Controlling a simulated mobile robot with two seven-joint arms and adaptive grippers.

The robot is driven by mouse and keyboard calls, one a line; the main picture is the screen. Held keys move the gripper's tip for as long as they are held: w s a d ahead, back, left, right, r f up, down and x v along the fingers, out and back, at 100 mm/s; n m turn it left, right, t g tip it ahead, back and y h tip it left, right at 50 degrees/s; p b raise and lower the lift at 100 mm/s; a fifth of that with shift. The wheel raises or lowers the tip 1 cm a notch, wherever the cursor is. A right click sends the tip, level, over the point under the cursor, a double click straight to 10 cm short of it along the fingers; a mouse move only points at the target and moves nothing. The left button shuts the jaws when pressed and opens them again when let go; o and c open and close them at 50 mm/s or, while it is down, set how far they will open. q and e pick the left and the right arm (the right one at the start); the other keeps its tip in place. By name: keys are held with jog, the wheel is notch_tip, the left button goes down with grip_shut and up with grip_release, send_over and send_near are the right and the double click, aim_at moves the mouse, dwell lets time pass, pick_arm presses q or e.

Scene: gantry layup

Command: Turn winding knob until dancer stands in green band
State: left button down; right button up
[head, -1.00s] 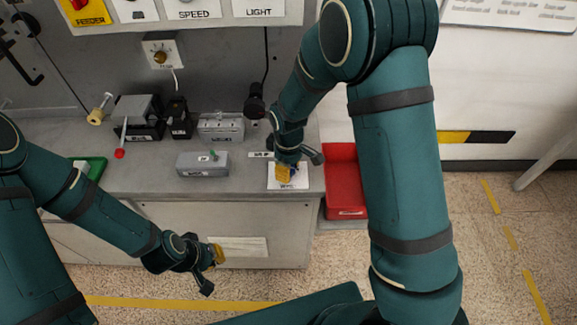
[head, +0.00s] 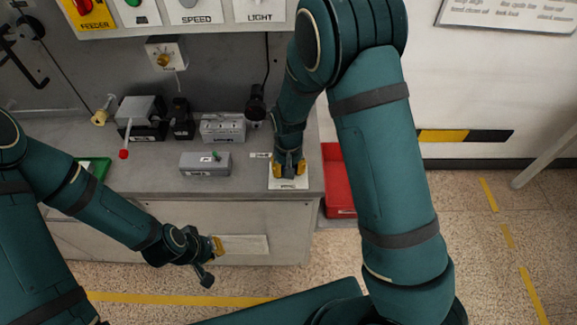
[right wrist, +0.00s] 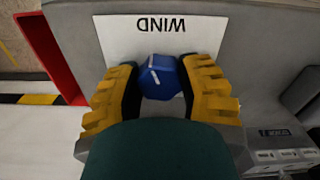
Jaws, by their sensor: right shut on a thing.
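The winding knob (right wrist: 160,74) is blue with a white mark on its top. It stands on a white plate lettered WIND (right wrist: 118,38). My right gripper (right wrist: 162,90) has its yellow-padded fingers on either side of the knob, shut on it. In the head view the right gripper (head: 289,170) points down over the white plate (head: 288,184) at the bench's right end and hides the knob. My left gripper (head: 211,262) is open and empty in front of the bench, apart from everything. I cannot make out a dancer or a green band in either view.
A grey box with a green button (head: 205,168), a lever with a red ball (head: 123,154) and a grey switch box (head: 222,131) stand on the bench. A red bin (head: 340,195) is right of the bench. A green tray (head: 97,168) lies left.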

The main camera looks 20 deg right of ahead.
jog(key=shift+m+p, duration=0.55)
jog(key=shift+m, duration=1.45)
jog(key=o, duration=1.2)
notch_tip(320, 180, up, 12)
